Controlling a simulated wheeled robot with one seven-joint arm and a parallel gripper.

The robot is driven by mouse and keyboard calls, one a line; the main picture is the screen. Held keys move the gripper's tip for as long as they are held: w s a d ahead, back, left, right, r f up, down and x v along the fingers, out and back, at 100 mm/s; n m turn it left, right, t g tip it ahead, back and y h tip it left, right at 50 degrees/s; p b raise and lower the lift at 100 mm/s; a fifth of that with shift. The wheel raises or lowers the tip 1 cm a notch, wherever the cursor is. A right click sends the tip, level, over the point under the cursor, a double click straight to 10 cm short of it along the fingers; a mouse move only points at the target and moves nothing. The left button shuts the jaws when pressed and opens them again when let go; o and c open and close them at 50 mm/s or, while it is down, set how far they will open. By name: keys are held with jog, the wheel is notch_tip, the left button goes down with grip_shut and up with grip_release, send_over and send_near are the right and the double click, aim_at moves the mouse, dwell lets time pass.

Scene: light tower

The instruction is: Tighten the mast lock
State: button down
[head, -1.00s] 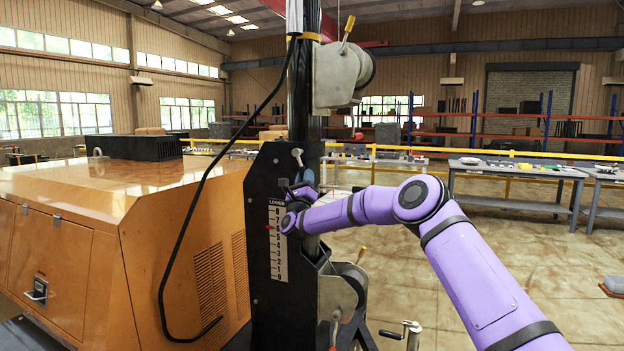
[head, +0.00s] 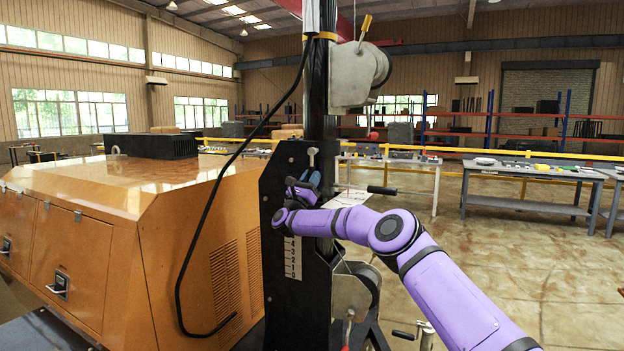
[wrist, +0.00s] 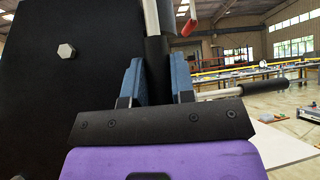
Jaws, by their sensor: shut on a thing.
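The mast (head: 319,115) stands upright beside a tall black bracket plate (head: 292,300). A silver lock handle (head: 312,158) shows at the top of the plate, just above my gripper (head: 308,186). In the wrist view, the blue fingers of my gripper (wrist: 157,82) are shut on a dark upright grip (wrist: 157,62). A silver rod (wrist: 150,17) rises out of this grip. The black plate (wrist: 60,90) fills the left of that view. The lower end of the grip is hidden behind my gripper.
A rod with a black grip (head: 382,190) sticks out to the right of my gripper. A grey winch (head: 357,78) sits high on the mast and another (head: 353,290) low. The orange housing (head: 150,225) stands left, with a black cable in front. Open floor lies right.

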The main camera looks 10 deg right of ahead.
jog(key=c, duration=1)
grip_release()
jog(key=shift+o, duration=0.2)
jog(key=shift+a, duration=0.1)
jog(key=v, duration=1)
jog(key=shift+s+a+f, duration=0.15)
jog(key=shift+f, duration=0.15)
